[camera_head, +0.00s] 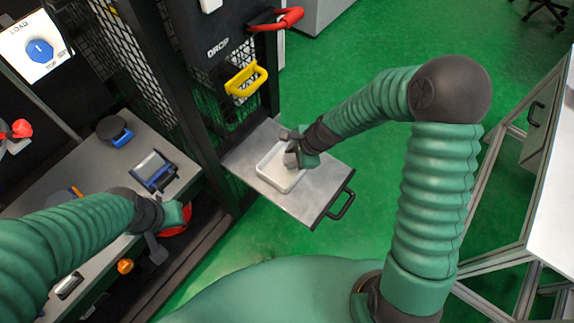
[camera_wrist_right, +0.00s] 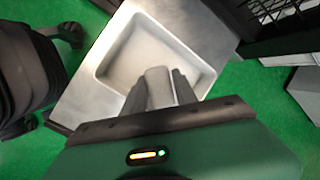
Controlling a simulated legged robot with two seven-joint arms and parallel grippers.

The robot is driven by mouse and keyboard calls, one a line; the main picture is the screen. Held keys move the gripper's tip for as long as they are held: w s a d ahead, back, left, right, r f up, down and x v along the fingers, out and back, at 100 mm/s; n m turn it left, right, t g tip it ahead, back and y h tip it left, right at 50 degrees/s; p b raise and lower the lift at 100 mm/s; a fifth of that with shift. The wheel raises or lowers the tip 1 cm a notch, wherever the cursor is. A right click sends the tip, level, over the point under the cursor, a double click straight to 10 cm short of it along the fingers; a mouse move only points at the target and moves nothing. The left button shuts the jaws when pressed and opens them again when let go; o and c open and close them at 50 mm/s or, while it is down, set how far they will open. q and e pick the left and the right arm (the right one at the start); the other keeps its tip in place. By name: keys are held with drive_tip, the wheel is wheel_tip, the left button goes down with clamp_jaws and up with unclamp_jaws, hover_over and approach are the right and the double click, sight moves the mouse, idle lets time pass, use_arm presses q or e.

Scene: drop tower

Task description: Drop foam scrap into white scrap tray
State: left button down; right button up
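The white scrap tray (camera_head: 287,187) lies on a metal drawer shelf; in the right wrist view the tray (camera_wrist_right: 137,43) looks empty on its visible floor. My right gripper (camera_head: 291,159) is over the tray. In the right wrist view my right gripper (camera_wrist_right: 160,88) has its dark fingers on both sides of a pale grey block, the foam scrap (camera_wrist_right: 158,86), and is shut on it. The block shows over the near part of the tray; its height above the floor is hard to tell. My left gripper (camera_head: 157,249) hangs by the bench front, its fingers unclear.
The metal shelf (camera_head: 319,196) with a black handle (camera_head: 342,205) sticks out from the dark tower frame. A yellow handle (camera_head: 246,79) and a red handle (camera_head: 277,20) are on the tower. A grey bench (camera_head: 60,185) with small devices stands at left. Green floor is clear around the shelf.

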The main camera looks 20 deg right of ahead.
drive_tip(key=o, duration=0.4)
drive_tip(key=shift+a, duration=0.1)
drive_tip(key=shift+c, duration=0.2)
drive_tip(key=shift+d, duration=0.2)
drive_tip(key=shift+d+r, duration=0.1)
drive_tip(key=shift+r, duration=0.25)
drive_tip(key=p+v, duration=0.5)
drive_tip(key=v, duration=1.1)
drive_tip(key=shift+p, duration=0.35)
